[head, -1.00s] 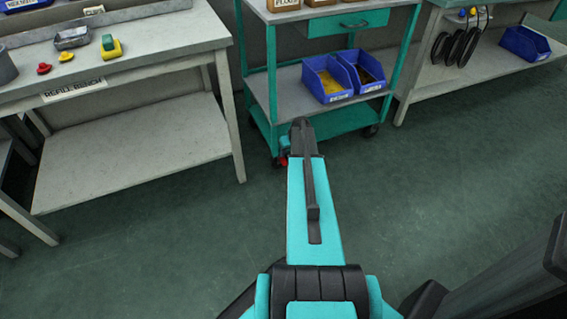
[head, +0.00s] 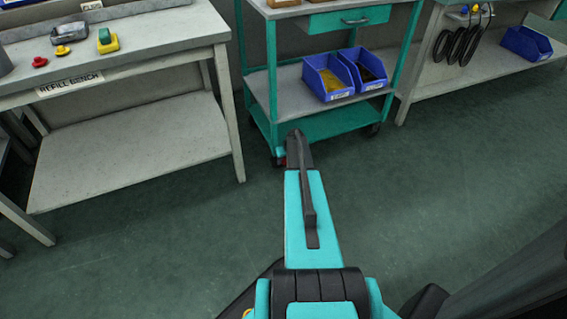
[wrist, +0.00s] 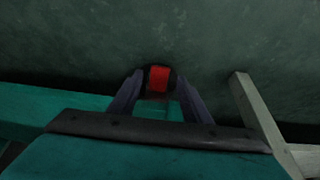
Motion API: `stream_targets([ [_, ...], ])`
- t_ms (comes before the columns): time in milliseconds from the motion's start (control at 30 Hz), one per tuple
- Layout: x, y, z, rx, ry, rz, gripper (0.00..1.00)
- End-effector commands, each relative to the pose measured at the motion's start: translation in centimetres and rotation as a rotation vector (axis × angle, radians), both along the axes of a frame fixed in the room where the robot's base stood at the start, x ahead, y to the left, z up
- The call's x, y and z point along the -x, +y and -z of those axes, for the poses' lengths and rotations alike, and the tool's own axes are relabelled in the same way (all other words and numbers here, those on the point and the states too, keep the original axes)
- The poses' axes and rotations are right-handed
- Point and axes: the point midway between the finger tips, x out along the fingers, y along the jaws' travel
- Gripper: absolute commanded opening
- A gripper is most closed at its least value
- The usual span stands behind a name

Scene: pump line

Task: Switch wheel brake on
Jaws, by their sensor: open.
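The teal trolley (head: 330,124) stands on its casters at the back centre. Its red wheel brake (wrist: 159,78) shows in the wrist view as a small red tab on a dark wheel. My gripper (wrist: 160,86) is open, with one finger on each side of the red tab. I cannot tell whether the fingers touch it. In the head view my arm hides the fingers and most of the front left caster (head: 280,161).
The refill bench (head: 130,52) stands left of the trolley, and its leg (wrist: 258,110) shows at the right of the wrist view. Two blue bins (head: 345,74) sit on the trolley's middle shelf. The floor to the right is clear.

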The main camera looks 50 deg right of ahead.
Motion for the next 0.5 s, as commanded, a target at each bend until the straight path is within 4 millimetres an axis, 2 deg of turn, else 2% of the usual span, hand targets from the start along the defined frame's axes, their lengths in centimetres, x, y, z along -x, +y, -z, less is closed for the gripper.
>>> stream_targets([
  [100,-0.26,-0.12,0.65,0.000,0.000,0.000,0.44],
  [433,-0.27,-0.11,0.77,0.000,0.000,0.000,0.44],
  [467,-0.27,-0.11,0.77,0.000,0.000,0.000,0.42],
  [500,-0.27,-0.11,0.77,0.000,0.000,0.000,0.35],
])
